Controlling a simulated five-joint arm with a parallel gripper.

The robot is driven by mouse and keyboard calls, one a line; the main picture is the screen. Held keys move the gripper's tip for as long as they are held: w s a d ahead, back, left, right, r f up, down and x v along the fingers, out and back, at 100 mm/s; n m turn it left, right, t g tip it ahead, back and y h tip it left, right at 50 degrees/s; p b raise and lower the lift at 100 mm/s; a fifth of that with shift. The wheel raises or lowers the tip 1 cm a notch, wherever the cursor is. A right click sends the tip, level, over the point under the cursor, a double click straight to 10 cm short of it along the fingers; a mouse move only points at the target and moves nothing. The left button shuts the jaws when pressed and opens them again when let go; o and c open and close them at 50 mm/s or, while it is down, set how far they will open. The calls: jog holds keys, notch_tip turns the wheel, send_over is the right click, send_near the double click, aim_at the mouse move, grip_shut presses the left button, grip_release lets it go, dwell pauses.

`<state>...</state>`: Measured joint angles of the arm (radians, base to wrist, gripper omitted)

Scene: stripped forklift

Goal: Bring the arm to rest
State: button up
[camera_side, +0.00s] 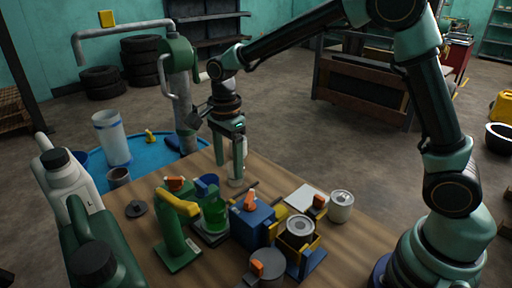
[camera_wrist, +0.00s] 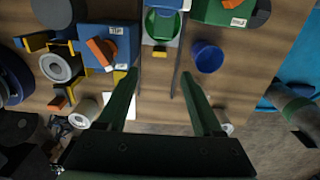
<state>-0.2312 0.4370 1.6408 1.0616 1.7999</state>
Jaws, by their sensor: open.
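My gripper (camera_side: 229,160) hangs pointing down above the far edge of the wooden table (camera_side: 140,235) in the side view. My arm is stretched out across the table from the right. A small pale object (camera_side: 238,181) stands behind and below the fingers in the side view; the fingers partly hide it, and I cannot tell the gap.
Near the gripper are a green container (camera_side: 214,212), a blue cup (camera_wrist: 207,56), a blue box (camera_side: 252,226) and a green block (camera_side: 176,240) with a yellow bar. A white can (camera_side: 341,206) stands right. A green pump (camera_side: 180,58) rises close beside my wrist.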

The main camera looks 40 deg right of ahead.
jog(key=shift+r, duration=0.15)
jog(key=s+d+r+n+t, duration=0.2)
jog(key=s+d+r+n, duration=0.3)
jog(key=s+n, duration=0.2)
jog(key=s+d+r+n+t, duration=0.3)
jog(key=s+d+r+n, duration=0.2)
jog(key=s+n, duration=0.3)
jog(key=n, duration=0.3)
jog(key=shift+t, duration=0.3)
jog(key=shift+d, duration=0.1)
dwell(0.6)
